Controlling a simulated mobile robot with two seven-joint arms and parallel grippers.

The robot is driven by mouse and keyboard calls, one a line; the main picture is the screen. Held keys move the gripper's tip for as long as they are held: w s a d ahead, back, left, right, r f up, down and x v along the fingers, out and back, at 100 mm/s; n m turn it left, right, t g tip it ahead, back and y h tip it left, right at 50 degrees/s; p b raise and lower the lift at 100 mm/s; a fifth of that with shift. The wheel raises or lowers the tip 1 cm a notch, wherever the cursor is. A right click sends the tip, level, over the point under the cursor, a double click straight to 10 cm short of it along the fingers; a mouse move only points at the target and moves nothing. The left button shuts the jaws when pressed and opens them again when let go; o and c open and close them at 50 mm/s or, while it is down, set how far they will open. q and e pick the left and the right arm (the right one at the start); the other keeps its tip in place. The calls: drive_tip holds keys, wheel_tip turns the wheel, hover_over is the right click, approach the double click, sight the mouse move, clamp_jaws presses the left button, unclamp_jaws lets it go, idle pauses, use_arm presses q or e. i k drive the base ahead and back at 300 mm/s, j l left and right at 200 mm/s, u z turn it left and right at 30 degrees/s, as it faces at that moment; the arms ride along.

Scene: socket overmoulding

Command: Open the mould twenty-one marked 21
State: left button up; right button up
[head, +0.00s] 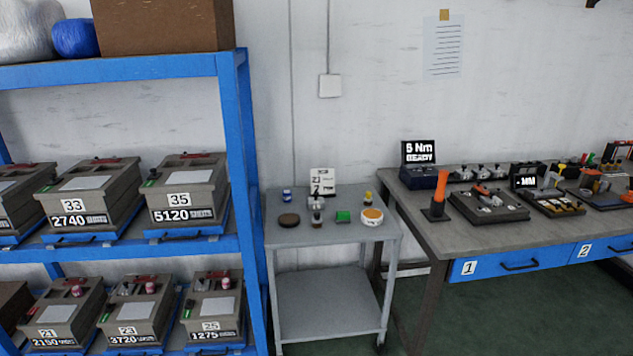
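The mould marked 21 (60,315) is a grey-brown box on the lower shelf at the left. Its front label reads 21 and 2150. A pale plate lies on its sloping top, with a pink-capped item and dark recesses behind the plate. I cannot tell whether the mould is open or shut. Neither of my grippers is in view.
Moulds 23 (135,315) and 25 (214,312) stand to its right; moulds 33 (90,200) and 35 (188,195) are above. A blue shelf post (240,200) bounds the rack. A grey cart (330,232) and a workbench (440,235) stand right. Green floor shows below the bench.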

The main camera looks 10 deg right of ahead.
sight(62, 323)
drive_tip(key=j+u, duration=0.95)
